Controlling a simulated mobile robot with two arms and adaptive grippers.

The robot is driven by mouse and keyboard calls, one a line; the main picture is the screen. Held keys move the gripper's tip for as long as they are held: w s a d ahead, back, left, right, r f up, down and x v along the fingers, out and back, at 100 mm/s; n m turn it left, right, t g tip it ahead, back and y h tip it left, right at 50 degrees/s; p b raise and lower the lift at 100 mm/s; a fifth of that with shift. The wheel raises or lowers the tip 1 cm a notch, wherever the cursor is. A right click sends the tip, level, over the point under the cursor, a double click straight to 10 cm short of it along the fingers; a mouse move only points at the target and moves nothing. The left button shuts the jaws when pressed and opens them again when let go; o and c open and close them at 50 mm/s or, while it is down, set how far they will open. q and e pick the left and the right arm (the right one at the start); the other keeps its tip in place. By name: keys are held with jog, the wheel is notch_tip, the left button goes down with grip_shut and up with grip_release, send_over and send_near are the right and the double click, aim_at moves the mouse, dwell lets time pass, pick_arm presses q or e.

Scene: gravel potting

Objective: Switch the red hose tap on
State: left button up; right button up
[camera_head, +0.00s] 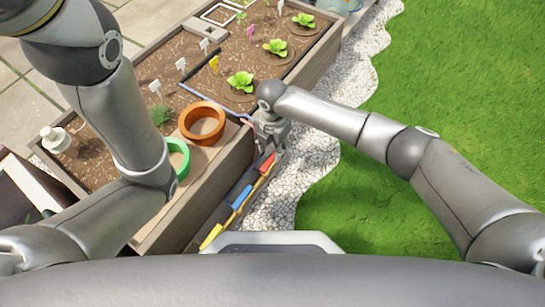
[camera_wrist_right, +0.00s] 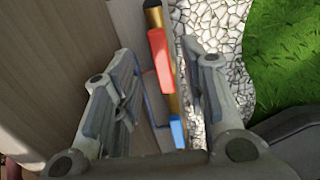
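The red tap handle (camera_head: 266,163) is a small red block on a brass pipe (camera_head: 252,192) along the planter's side. It also shows in the right wrist view (camera_wrist_right: 159,55), lying roughly along the pipe. My right gripper (camera_head: 268,145) is just above it, pointing down. In the right wrist view its two fingers (camera_wrist_right: 156,52) are spread wide, with the red handle seen between them and nothing held. I cannot tell the exact height gap. My left arm shows at the left, but its gripper is outside the view.
A blue handle (camera_head: 241,197) and a yellow handle (camera_head: 211,236) sit along the same pipe. The wooden planter wall (camera_wrist_right: 60,60) stands close to the left. White gravel (camera_head: 310,150) and grass (camera_head: 450,80) lie to the right. Orange (camera_head: 202,110) and green (camera_head: 180,148) rings are on the planter.

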aim_at(272, 156)
jog(key=shift+f+b, duration=1.15)
jog(key=shift+f, duration=1.05)
jog(key=shift+c, duration=0.5)
grip_shut()
